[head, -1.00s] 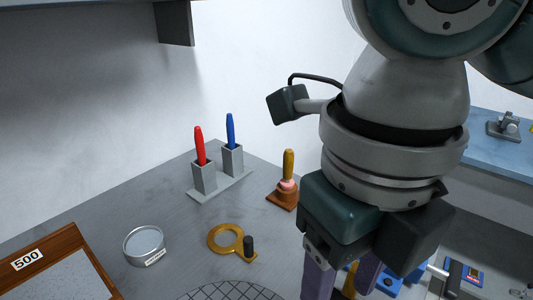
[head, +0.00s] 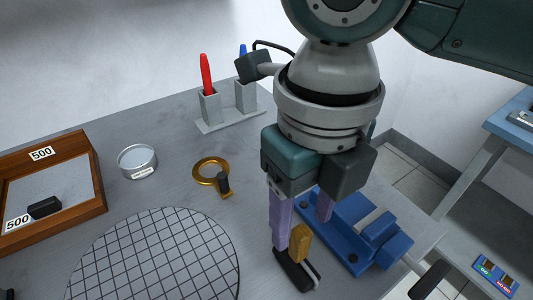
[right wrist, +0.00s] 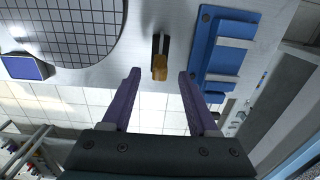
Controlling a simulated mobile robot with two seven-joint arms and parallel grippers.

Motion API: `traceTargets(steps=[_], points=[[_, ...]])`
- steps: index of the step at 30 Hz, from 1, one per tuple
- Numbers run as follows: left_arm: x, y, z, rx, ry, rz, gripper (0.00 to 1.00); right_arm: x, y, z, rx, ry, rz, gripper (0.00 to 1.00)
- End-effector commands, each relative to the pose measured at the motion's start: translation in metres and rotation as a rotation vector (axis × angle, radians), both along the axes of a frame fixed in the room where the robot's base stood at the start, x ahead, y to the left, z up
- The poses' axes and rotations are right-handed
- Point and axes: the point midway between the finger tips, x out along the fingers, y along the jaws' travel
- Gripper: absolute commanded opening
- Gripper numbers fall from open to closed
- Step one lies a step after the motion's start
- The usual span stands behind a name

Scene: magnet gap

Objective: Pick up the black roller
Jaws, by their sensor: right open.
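A black roller (head: 290,270) with a wooden handle (head: 299,238) is at the near right part of the grey table, close to a blue fixture. It also shows in the right wrist view (right wrist: 165,43), with its wooden end nearer to my gripper. My right gripper (head: 302,233) has purple fingers, points down and is open and empty. In the right wrist view its fingertips (right wrist: 159,73) stand on either side of the wooden handle in the picture. In the head view one finger partly covers the roller. I cannot tell the height left between them. My left gripper is not in view.
The blue fixture (head: 365,232) lies just right of the roller. A gridded disc (head: 155,255) lies to its left. Further back are a brass ring (head: 210,171), a round dish (head: 138,161), a pen stand (head: 232,118) and a wooden tray (head: 98,190). The table edge is close on the right.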

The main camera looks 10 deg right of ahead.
Motion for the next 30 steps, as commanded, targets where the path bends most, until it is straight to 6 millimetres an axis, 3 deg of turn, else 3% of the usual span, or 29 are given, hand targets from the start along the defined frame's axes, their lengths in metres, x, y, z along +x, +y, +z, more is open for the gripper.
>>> traceTargets(steps=[6,14,30], points=[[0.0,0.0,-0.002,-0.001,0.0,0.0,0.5,-0.002,0.001,-0.03,-0.002,0.002,0.0,0.6],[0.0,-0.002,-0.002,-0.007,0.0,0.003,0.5,-0.001,0.0,-0.033,-0.002,-0.002,0.002,0.6],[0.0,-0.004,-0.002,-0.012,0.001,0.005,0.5,-0.001,0.0,-0.033,-0.002,-0.002,0.001,0.0]])
